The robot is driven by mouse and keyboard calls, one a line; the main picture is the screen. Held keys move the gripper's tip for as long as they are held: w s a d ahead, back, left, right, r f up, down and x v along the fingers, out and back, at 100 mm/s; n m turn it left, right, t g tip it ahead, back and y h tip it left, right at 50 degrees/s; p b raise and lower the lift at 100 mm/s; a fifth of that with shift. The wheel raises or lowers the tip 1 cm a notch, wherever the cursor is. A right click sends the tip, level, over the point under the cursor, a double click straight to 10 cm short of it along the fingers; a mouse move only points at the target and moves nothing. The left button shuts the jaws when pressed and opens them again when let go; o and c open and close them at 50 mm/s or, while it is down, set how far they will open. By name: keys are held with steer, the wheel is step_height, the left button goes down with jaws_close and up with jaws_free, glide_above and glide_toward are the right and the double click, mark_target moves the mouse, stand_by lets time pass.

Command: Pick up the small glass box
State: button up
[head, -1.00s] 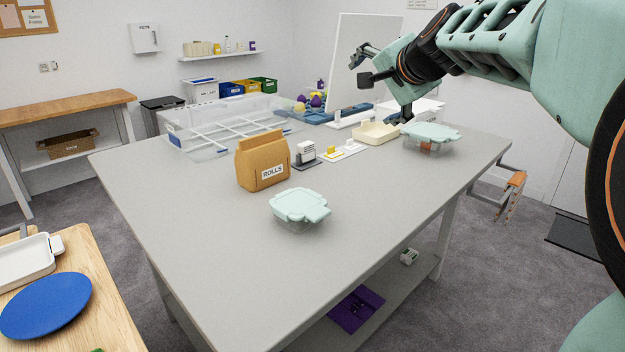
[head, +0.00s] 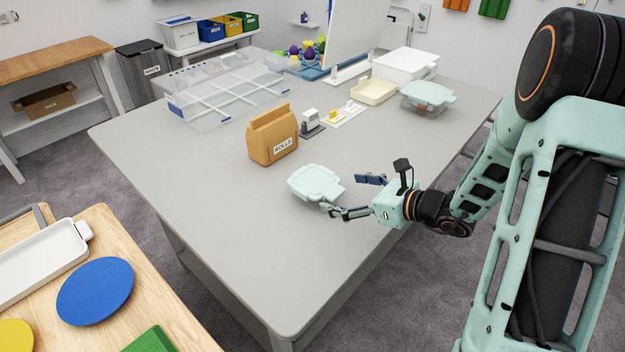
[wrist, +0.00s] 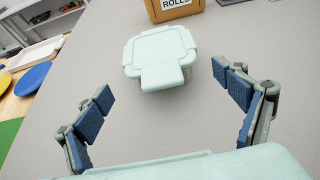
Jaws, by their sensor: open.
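The small glass box (head: 315,184) has a pale mint lid with a tab and stands on the grey table, near its front right edge. In the wrist view the box (wrist: 160,52) lies ahead of my gripper (wrist: 170,95), roughly centred between the fingers and beyond their tips. My gripper (head: 352,196) is open and empty, just right of the box in the head view. A second, larger glass box (head: 427,94) with a similar mint lid and reddish contents stands at the far right of the table.
A brown bag labelled ROLLS (head: 272,138) stands behind the small box. A cream tray (head: 373,92), a clear divided bin (head: 225,98) and a white panel (head: 350,38) are farther back. The table's front left area is clear.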

mark_target(314, 187)
steer(key=x, duration=1)
steer(key=shift+w+a+f, duration=0.2)
steer(key=shift+w+f, duration=0.05)
steer(key=shift+f, duration=0.05)
steer(key=shift+c, duration=0.4)
steer(key=c, duration=1.6)
